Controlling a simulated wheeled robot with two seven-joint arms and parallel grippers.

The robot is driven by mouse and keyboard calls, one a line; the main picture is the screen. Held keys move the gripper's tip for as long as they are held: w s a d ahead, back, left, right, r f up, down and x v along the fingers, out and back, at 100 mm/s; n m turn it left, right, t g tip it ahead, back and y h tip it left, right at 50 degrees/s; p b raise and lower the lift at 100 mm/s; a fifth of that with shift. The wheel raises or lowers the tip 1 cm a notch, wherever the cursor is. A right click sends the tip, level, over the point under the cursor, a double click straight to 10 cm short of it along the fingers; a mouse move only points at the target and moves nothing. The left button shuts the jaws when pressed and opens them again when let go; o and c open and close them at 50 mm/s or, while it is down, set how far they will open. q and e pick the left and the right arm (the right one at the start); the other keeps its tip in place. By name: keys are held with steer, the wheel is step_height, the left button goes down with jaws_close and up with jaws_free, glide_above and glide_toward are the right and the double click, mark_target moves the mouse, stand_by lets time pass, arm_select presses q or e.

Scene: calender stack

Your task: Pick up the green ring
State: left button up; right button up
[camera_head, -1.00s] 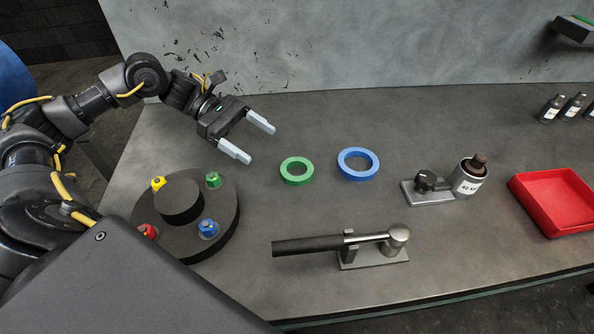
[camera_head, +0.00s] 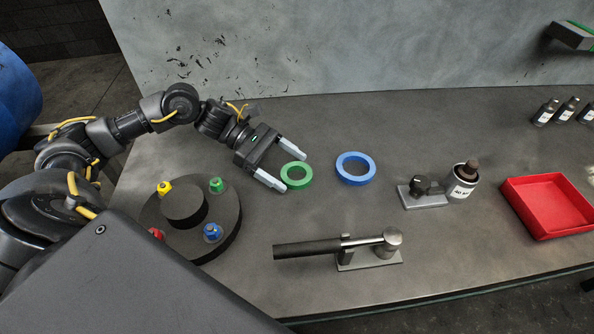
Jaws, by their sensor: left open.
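The green ring (camera_head: 309,176) lies flat on the dark grey table, left of the blue ring. My left gripper (camera_head: 286,170) is open, its two pale fingers reaching in from the left. The fingertips are at the ring's left side, one at its far edge and one at its near left edge. In this view I cannot tell how high the fingers are above the table or whether they touch the ring. The right gripper is not in view.
A blue ring (camera_head: 373,170) lies just right of the green one. A round black base (camera_head: 227,221) with coloured pieces stands left. A metal tool with a dark handle (camera_head: 305,249) lies in front. A bottle (camera_head: 461,182) and a red tray (camera_head: 512,192) are right.

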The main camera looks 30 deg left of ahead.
arm_select(q)
steer(key=shift+c, duration=0.2)
steer(key=c, duration=1)
steer(key=shift+r, duration=0.1)
